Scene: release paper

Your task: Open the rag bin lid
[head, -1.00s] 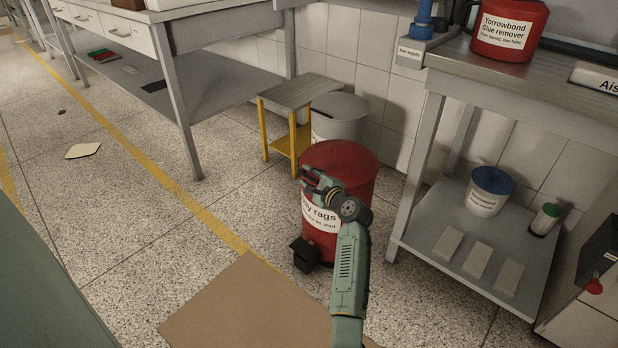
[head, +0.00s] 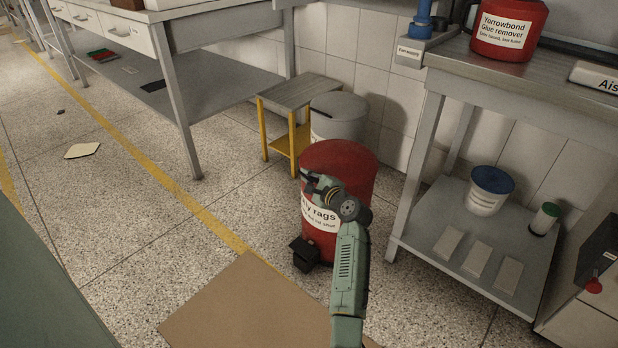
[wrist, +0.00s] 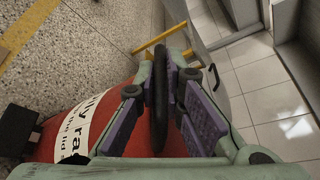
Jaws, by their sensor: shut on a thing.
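The rag bin is a red drum (head: 352,205) with a white label ending in "ly rags", standing on the floor. Its red lid (head: 338,158) lies flat on top and looks closed. A black pedal (head: 304,253) sticks out at its foot. My gripper (head: 311,187) is at the bin's front left, just below the lid's edge. In the wrist view, my gripper (wrist: 168,95) has its purple pads shut on a thin dark strip (wrist: 160,100), which appears to be the lid's rim or handle. The arm hides part of the label.
A yellow-legged stool (head: 292,95) and a grey bin (head: 338,117) stand behind the red bin. A steel bench (head: 405,225) is close on its right. A brown mat (head: 245,310) lies in front.

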